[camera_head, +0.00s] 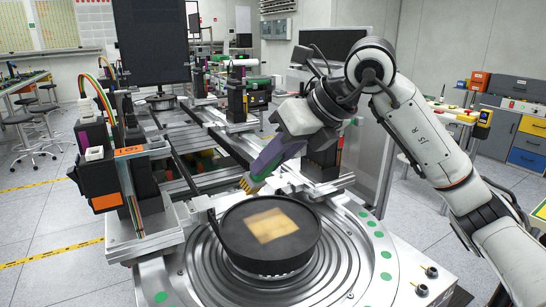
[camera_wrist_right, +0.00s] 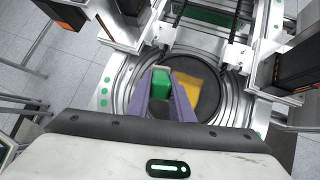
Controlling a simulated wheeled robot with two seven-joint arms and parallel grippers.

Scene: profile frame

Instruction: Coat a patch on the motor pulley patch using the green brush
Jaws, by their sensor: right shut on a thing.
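The motor pulley is a round black disc (camera_head: 235,247) on a ringed metal turntable. A square tan-yellow patch (camera_head: 271,225) lies on its top, with a paler middle. My right gripper (camera_head: 259,168), with purple fingers, comes in from the right, tilted down. It is shut on the brush, whose yellowish bristles (camera_head: 248,184) show below the fingers, above the far edge of the pulley and apart from the patch. My left gripper is not in view.
Green dots mark the turntable (camera_head: 374,268). A black and orange unit with coloured cables (camera_head: 98,165) stands left of the pulley. Metal rails (camera_head: 205,170) and a clamp block (camera_head: 325,185) lie behind it. A tall black panel (camera_head: 150,42) stands farther back.

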